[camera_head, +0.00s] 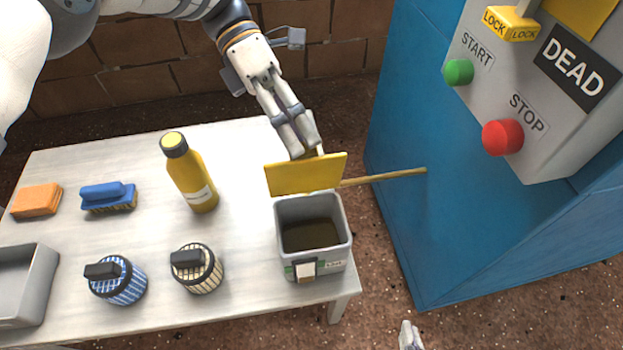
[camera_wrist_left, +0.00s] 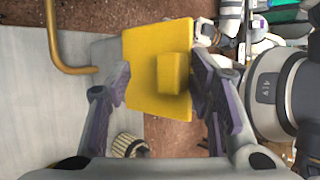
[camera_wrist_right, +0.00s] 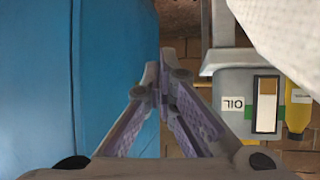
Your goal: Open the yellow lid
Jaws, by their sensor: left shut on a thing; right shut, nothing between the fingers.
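The yellow lid (camera_head: 306,174) stands raised, roughly upright, at the back edge of the open grey box (camera_head: 284,262). The box's dark inside shows. My left gripper (camera_head: 305,146) is behind the lid's upper edge, shut on the lid. In the left wrist view the lid (camera_wrist_left: 145,50) and its yellow knob (camera_wrist_left: 173,74) sit between the fingers of that gripper (camera_wrist_left: 162,72); the exact contact is unclear. My right gripper (camera_head: 409,335) is low at the bottom edge, shut and empty. Its closed fingers (camera_wrist_right: 160,75) show in the right wrist view, apart from the box (camera_wrist_right: 233,80).
The white table (camera_head: 110,225) holds a yellow bottle (camera_head: 190,175), blue brush (camera_head: 108,196), orange sponge (camera_head: 36,200), two striped round containers (camera_head: 118,282) (camera_head: 198,270) and a grey tray (camera_head: 38,285). A thin rod (camera_head: 390,176) extends right toward the blue cabinet (camera_head: 450,220).

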